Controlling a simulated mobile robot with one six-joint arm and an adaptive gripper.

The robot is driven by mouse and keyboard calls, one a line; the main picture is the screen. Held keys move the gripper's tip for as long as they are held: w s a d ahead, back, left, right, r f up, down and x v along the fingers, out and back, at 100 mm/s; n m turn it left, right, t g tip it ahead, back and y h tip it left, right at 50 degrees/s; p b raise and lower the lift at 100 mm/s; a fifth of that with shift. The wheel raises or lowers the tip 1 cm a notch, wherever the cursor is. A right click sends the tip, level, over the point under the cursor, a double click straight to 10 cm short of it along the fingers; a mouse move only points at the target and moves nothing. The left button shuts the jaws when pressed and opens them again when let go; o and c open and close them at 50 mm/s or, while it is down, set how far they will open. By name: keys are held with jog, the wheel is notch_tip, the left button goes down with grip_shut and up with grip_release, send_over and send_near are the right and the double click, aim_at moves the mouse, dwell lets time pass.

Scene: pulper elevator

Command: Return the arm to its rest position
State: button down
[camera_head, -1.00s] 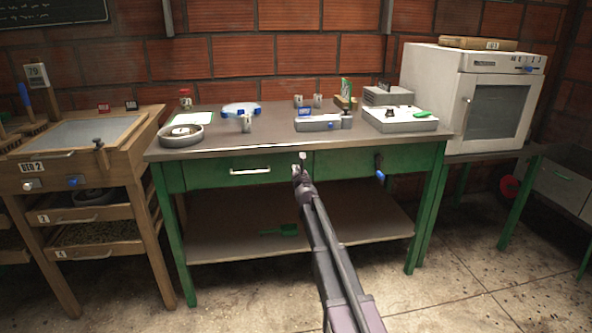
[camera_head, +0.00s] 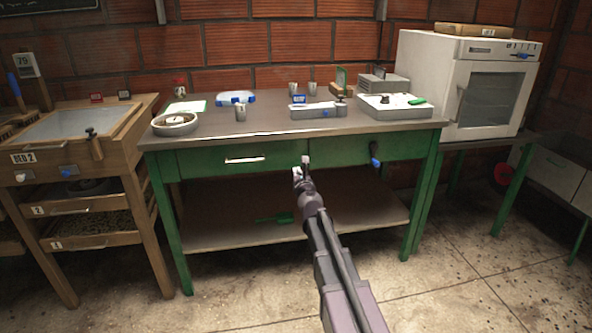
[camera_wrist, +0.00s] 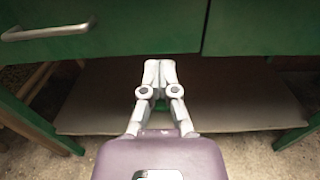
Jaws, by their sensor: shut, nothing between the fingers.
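My gripper (camera_head: 301,168) is in front of the green workbench's drawer fronts in the head view, below the tabletop edge. My arm reaches up to it from the bottom right of that view. In the wrist view my gripper (camera_wrist: 160,66) shows its two fingers together, with nothing between them. It points at the green front and the open space above the lower shelf. The fingers appear apart from the bench, though the exact gap is hard to tell.
The green workbench (camera_head: 285,134) carries a scale, a cup and small devices. A lower shelf (camera_head: 340,205) lies beneath. A wooden stand (camera_head: 143,135) is left, a white oven (camera_head: 440,75) right. Open floor lies in front.

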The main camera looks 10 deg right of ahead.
jog(key=shift+s, duration=0.1)
dwell(0.3)
jog(key=s+d+f+m+g+h, duration=0.4)
jog(key=s+m, duration=0.3)
jog(key=m, duration=0.5)
jog(key=s+d+f+m+g+h, duration=0.3)
jog(key=s+d+f+m+g, duration=0.15)
jog(key=s+m, duration=0.5)
jog(key=s+a+f+m+g+y, duration=0.45)
jog(key=s+a+m, duration=0.2)
jog(key=s, duration=0.35)
jog(key=s+a+f+m+g+y, duration=0.3)
jog(key=s+a+f+m+g, duration=0.2)
jog(key=s+m, duration=0.4)
notch_tip(320, 180, up, 36)
jog(key=n+p, duration=0.1)
jog(key=p, duration=3.5)
jog(key=shift+s+d+f, duration=0.2)
jog(key=shift+s+d, duration=0.1)
jog(key=shift+s, duration=0.1)
jog(key=shift+h, duration=0.25)
